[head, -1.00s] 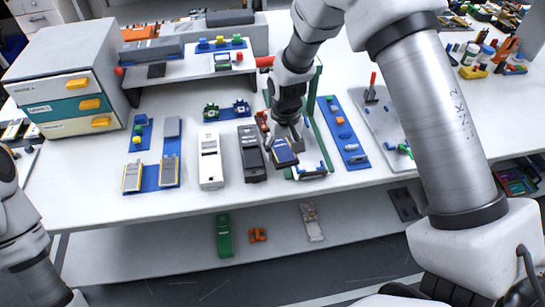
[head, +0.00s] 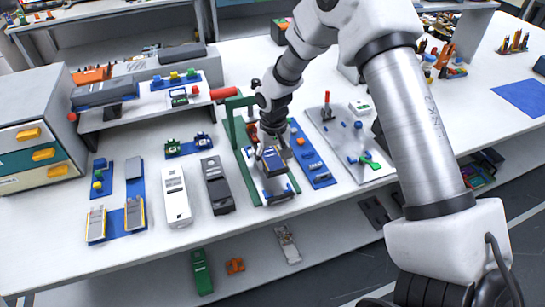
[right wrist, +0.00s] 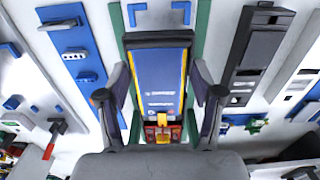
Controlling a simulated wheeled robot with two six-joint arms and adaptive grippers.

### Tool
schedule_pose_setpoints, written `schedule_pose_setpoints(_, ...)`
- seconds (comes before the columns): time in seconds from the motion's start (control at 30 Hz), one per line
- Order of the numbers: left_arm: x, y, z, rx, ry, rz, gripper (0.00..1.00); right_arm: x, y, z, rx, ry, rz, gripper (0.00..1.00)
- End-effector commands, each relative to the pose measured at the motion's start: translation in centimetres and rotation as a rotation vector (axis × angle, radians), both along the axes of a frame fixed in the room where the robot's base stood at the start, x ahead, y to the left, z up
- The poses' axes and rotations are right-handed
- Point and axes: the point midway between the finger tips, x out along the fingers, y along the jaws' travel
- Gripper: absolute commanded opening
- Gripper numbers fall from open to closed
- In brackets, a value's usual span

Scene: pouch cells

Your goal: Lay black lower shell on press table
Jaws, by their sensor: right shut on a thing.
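My right gripper (head: 262,150) is shut on a dark-edged piece with a printed blue face (right wrist: 158,78), held tilted by its sides. It also shows in the head view (head: 272,158). It is above the press table (head: 276,192), between green posts; blue corner brackets (right wrist: 180,10) show beyond it. I cannot tell whether it touches the table. A red and yellow part (right wrist: 162,130) shows at its near end. A long black shell-like body (head: 217,186) lies on the bench left of the press; it also shows in the right wrist view (right wrist: 265,45). My left gripper is out of view.
A white shell-like body (head: 175,196) lies left of the black one. A blue strip with small parts (head: 312,158) and a pale tray (head: 348,140) are right of the press. Green (head: 201,272) and grey (head: 288,244) bodies lie on the lower shelf.

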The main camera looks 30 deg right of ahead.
Motion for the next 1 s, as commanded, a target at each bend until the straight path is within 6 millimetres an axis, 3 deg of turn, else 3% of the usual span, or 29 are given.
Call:
schedule_pose_setpoints(0.5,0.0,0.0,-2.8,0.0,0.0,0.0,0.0,0.0,0.0,-5.5,0.0,0.0,0.0,0.3)
schedule_pose_setpoints(1.0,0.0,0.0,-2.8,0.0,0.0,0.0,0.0,0.0,0.0,-5.7,0.0,0.0,0.0,0.3)
